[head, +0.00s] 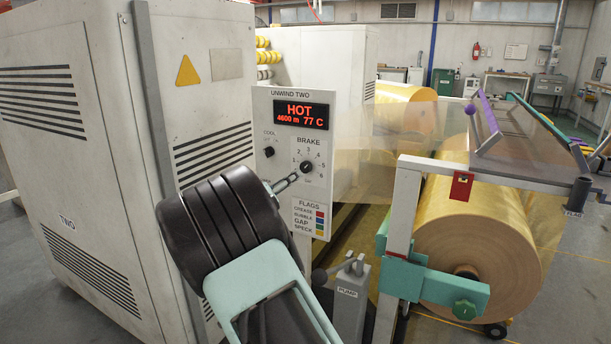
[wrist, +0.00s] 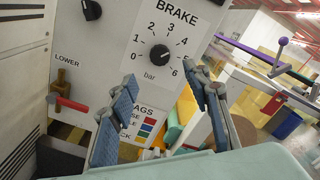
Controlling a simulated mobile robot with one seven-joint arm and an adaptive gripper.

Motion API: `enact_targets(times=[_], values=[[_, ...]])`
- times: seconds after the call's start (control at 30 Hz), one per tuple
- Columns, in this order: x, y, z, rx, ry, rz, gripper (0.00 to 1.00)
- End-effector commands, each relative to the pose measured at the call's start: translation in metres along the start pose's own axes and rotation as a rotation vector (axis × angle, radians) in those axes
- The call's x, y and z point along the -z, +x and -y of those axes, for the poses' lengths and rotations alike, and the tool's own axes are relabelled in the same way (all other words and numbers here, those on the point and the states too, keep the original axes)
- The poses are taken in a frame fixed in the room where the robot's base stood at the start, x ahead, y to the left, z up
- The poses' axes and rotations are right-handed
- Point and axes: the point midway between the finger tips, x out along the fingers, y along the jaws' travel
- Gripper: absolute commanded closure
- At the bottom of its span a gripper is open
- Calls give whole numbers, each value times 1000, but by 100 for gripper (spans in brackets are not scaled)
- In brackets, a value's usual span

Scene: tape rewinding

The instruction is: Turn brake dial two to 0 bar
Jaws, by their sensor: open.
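The brake dial (head: 306,168) is a round black knob on the white "UNWIND TWO" panel, under the word BRAKE. In the wrist view the brake dial (wrist: 160,54) has a scale from 0 at lower left, over the top, to 6 at lower right, marked bar. In the head view my gripper (head: 287,184) is near the panel at the dial's lower left, partly hidden by my wrist.
A COOL knob (head: 268,151) sits left of the dial. The red display (head: 301,115) reads HOT, 4600 m, 77 C. A red-handled LOWER lever (wrist: 70,103) is at the panel's left. The yellow film roll (head: 480,240) and its frame stand right; a grey pump (head: 350,300) stands below.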

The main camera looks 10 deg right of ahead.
Motion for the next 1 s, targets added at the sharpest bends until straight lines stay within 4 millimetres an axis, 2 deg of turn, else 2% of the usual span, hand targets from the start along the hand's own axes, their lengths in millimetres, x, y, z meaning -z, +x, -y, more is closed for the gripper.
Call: enact_targets(times=[0.3,0.5,0.63,0.9,1.0], values=[[1,62,0,2,-3,2,56],[0,87,0,1,-2,2,56],[0,94,0,-1,-4,2,56],[-1,96,1,-1,-4,2,56],[-1,95,1,-1,-4,2,64]])
